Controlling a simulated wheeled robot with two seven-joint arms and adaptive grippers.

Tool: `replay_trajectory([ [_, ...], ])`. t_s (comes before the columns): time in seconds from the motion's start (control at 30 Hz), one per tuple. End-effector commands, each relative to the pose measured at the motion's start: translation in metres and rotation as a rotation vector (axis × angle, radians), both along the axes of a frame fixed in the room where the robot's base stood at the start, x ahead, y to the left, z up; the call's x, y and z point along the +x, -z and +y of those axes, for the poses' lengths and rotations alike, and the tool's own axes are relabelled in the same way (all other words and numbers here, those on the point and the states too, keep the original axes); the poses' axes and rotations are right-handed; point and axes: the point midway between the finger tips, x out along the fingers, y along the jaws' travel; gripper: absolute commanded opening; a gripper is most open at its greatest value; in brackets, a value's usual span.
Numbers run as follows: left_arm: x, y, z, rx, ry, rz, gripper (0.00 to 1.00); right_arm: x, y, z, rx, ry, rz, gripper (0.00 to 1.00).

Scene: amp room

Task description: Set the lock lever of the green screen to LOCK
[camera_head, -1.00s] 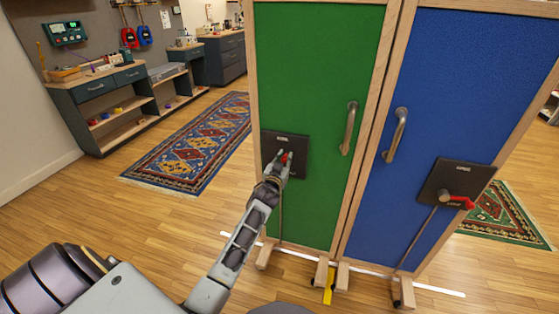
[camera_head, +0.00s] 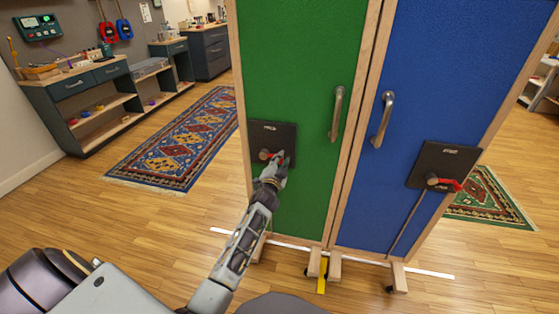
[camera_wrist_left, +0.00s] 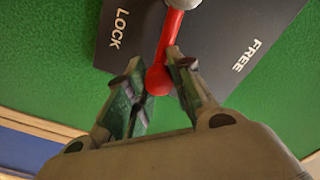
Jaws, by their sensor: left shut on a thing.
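The green screen (camera_head: 290,70) stands upright in a wooden frame at the picture's middle. Its dark lock plate (camera_head: 285,132) is low on the panel. The red lock lever (camera_head: 278,154) extends right from its grey pivot in the head view. In the left wrist view the lever (camera_wrist_left: 166,45) lies between the LOCK label (camera_wrist_left: 118,30) and the FREE label (camera_wrist_left: 247,54), on neither word. My left gripper (camera_head: 281,160) is at the lever, fingers around its rounded end, which also shows in the left wrist view (camera_wrist_left: 158,80). My fingers partly hide the lever in the head view. My right gripper is out of view.
The blue screen (camera_head: 450,80) stands right beside the green one, with its own plate and red lever (camera_head: 445,184). Both have vertical handles and wooden feet on the floor. A patterned rug (camera_head: 175,140) and shelves (camera_head: 95,100) lie to the left.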

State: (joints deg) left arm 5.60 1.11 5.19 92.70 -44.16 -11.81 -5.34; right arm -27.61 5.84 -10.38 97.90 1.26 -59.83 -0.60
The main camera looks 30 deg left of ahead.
Motion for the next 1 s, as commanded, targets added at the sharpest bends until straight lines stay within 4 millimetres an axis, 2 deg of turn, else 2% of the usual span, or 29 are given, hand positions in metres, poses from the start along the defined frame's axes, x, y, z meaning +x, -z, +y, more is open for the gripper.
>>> replay_trajectory([
  [0.27, 0.0019, -0.0005, 0.0011, 0.058, -0.001, 0.005, 0.00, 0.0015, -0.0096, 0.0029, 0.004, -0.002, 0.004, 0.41],
  [0.63, 0.0019, -0.0008, 0.0017, 0.063, -0.002, 0.006, 0.00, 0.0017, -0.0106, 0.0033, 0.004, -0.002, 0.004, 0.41],
  [0.67, 0.0018, -0.0009, 0.0018, 0.062, -0.002, 0.006, 0.27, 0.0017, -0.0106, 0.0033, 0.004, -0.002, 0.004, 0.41],
  [0.8, 0.0016, 0.0000, 0.0015, 0.062, -0.002, 0.007, 0.45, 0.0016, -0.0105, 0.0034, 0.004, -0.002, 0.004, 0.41],
  [1.0, 0.0009, 0.0022, 0.0007, 0.059, -0.001, 0.010, 0.45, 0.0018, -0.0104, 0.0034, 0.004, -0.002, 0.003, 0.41],
])
